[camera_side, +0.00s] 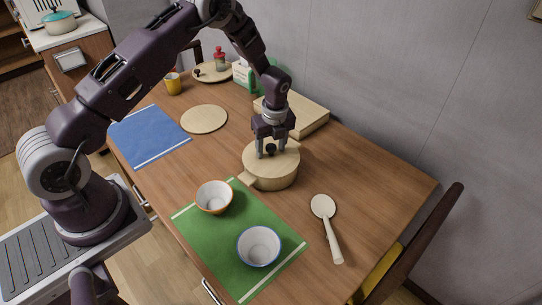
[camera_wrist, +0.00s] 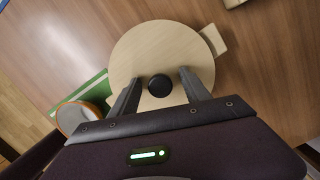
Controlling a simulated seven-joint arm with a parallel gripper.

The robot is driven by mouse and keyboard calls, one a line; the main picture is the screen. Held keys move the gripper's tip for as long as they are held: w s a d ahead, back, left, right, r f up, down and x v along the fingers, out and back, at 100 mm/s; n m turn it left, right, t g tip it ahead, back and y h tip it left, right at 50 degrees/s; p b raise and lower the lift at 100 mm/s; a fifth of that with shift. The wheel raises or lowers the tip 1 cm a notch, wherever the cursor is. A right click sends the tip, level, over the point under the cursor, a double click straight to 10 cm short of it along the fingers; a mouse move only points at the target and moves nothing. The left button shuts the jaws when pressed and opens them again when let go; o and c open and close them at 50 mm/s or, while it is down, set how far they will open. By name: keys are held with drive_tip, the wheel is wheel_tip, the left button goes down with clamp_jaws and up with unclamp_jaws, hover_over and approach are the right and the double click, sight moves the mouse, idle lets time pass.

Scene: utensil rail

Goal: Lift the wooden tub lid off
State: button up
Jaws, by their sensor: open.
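The wooden tub (camera_side: 272,176) is round and pale, with side handles, and stands on the table right of the green mat. Its flat round lid (camera_side: 290,160) lies on top of it. In the wrist view the lid (camera_wrist: 137,52) fills the upper middle, with a dark round knob (camera_wrist: 160,85) on it. My gripper (camera_side: 270,152) is directly above the lid, pointing down. In the wrist view my gripper (camera_wrist: 157,88) is open, one finger on each side of the knob. I cannot tell whether either finger touches the knob.
A green mat (camera_side: 230,245) holds an orange-rimmed bowl (camera_side: 214,197) and a blue-rimmed bowl (camera_side: 259,246). Behind are a wooden box (camera_side: 305,113), a round board (camera_side: 204,119) and a blue mat (camera_side: 148,136). Bare table (camera_side: 375,190) lies right of the tub.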

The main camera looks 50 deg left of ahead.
sight(271, 145)
clamp_jaws()
drive_tip(key=shift+r, duration=0.1)
wheel_tip(271, 145, up, 10)
idle(0.5)
drive_tip(key=shift+a, duration=0.1)
